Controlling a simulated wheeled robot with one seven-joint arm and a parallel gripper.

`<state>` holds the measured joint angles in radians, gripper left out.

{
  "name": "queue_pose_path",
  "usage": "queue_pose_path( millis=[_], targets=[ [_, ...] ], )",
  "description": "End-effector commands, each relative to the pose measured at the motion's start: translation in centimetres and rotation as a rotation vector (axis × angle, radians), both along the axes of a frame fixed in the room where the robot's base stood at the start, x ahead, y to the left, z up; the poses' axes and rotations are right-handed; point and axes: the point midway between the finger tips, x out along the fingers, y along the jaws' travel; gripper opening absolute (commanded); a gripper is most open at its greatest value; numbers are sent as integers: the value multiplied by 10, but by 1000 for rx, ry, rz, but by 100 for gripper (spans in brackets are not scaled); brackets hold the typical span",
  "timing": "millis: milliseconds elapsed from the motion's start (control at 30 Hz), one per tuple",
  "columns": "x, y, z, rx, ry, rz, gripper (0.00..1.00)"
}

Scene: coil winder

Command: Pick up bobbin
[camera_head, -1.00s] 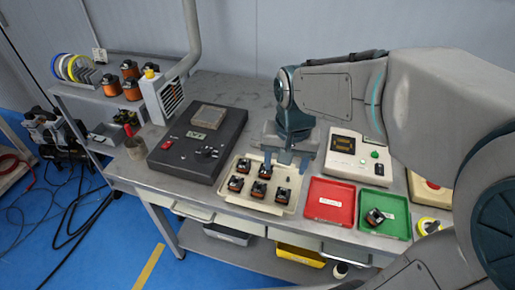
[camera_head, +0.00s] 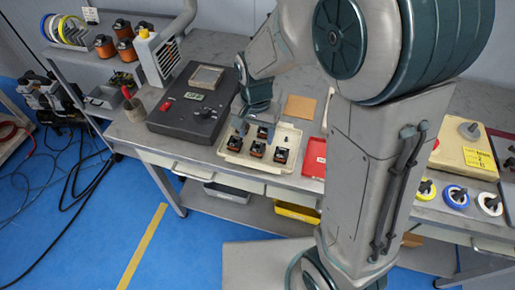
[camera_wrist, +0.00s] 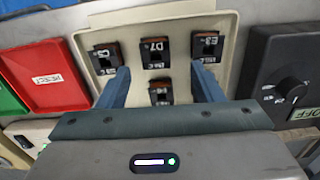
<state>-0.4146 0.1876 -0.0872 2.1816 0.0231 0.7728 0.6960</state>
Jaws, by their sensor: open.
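Several small black-and-copper bobbins sit in a cream tray (camera_head: 229,157). In the head view the front row holds a left bobbin (camera_head: 235,143), a middle bobbin (camera_head: 257,148) and a right bobbin (camera_head: 281,155). In the wrist view the row's labels seem to read C5 (camera_wrist: 105,58), D7 (camera_wrist: 153,52) and E3 (camera_wrist: 207,46). A back-row bobbin (camera_wrist: 160,93) shows between my blue fingers, partly hidden by the gripper body. My gripper (camera_wrist: 163,86) is open and empty above the tray's back part; its height over that bobbin is unclear.
A black machine (camera_head: 180,125) stands left of the tray. A red reject tray (camera_head: 313,158) lies to the right, with a green tray (camera_wrist: 8,100) beyond it in the wrist view. My arm hides much of the right side. Bobbins (camera_head: 105,46) stand on the left shelf.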

Motion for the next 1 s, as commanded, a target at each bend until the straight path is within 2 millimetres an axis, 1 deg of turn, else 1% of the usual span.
queue_pose_path(
  millis=[200,300,433,633,667,700,767,800,833,1000],
  targets=[
    [-6,-4,-30,-2,5,1,60],
    [-5,-4,-43,-2,4,0,60],
    [-5,-4,-51,0,2,0,60],
    [-5,-4,-51,0,1,0,60],
    [-5,-4,-51,0,1,0,57],
    [-5,-4,-51,0,1,0,46],
    [-5,-4,-51,0,1,0,29],
    [-5,-4,-51,0,0,0,18],
    [-5,-4,-51,0,0,0,11],
    [-5,-4,-51,0,0,0,11]
  ],
)
